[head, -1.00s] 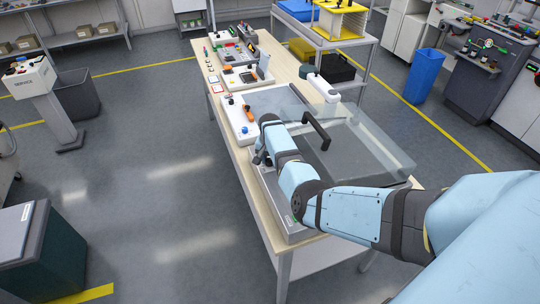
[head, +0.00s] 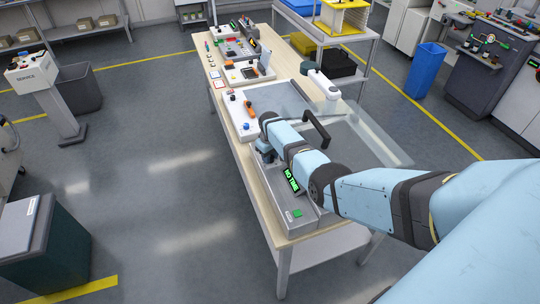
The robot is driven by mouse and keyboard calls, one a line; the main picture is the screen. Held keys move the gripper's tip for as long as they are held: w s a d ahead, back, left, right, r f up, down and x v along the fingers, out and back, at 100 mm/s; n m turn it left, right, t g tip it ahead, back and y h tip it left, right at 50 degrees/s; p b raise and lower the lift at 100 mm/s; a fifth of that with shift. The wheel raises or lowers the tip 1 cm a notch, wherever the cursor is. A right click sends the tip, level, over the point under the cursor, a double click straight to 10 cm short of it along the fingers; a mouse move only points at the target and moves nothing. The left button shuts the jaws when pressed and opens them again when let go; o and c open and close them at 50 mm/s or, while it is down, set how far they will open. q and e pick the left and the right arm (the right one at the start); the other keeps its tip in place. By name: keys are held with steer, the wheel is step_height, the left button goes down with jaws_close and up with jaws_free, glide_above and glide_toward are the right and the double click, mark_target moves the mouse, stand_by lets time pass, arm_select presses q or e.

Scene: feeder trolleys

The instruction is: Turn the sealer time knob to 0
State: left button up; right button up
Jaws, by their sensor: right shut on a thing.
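The sealer (head: 312,222) is a grey machine at the near end of the wooden table, with a clear raised lid (head: 375,140) and a black handle (head: 316,128). Its control strip has a lit green display (head: 291,180) and a green button (head: 297,213). The display's text is too small to read surely. My right arm reaches in from the right across the sealer. My right gripper (head: 264,154) points down at the far end of the control strip, shut on the time knob, which the gripper and wrist hide. My left gripper is out of view.
A white device with a blue button (head: 245,126) and an orange-handled tool (head: 250,108) lies just beyond my gripper. A white bottle-like item (head: 323,84) stands behind the lid. More devices line the table's far end.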

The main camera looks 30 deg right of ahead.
steer(key=shift+n, duration=2.3)
steer(key=o, duration=0.9)
steer(key=shift+r, duration=0.1)
steer(key=shift+a, duration=0.1)
step_height(320, 180, up, 14)
steer(key=shift+f+b, duration=0.1)
steer(key=shift+b, duration=0.45)
